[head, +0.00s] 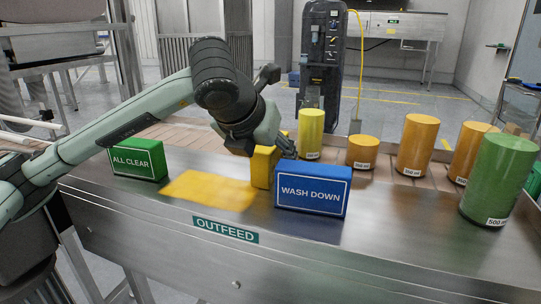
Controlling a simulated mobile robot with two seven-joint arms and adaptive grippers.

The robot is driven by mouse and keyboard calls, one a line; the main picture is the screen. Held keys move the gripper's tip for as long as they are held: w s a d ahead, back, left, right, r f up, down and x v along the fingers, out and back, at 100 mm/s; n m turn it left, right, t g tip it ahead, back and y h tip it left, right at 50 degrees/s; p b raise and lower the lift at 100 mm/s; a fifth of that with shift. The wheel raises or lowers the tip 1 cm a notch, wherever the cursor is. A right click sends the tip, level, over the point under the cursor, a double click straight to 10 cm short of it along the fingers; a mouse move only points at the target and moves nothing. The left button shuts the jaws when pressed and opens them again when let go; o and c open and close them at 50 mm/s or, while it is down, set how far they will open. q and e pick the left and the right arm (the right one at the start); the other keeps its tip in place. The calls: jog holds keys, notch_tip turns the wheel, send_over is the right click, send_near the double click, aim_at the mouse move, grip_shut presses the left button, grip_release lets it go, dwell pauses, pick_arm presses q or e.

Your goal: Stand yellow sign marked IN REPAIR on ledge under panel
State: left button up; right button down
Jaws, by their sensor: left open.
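A yellow block (263,168), probably the IN REPAIR sign, stands upright on the steel outfeed table (390,225). Its right part is hidden by the blue WASH DOWN sign, and I can read no lettering on it. My left gripper (283,146) is open, just above and behind the yellow block; I cannot tell whether a finger touches it. The dark upright panel (321,50) stands in the background beyond the table. I cannot make out the ledge under it clearly. My right gripper is not in view.
The blue WASH DOWN sign (312,188) stands close in front of the yellow block. A green ALL CLEAR sign (138,159) stands at left. A flat yellow patch (208,190) lies between them. Several yellow, orange and green cylinders (497,180) stand at right. The front middle is clear.

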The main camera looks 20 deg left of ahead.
pick_arm(q)
jog(key=shift+w+f, duration=0.3)
jog(key=shift+c, duration=0.3)
grip_shut()
jog(key=shift+r, duration=0.1)
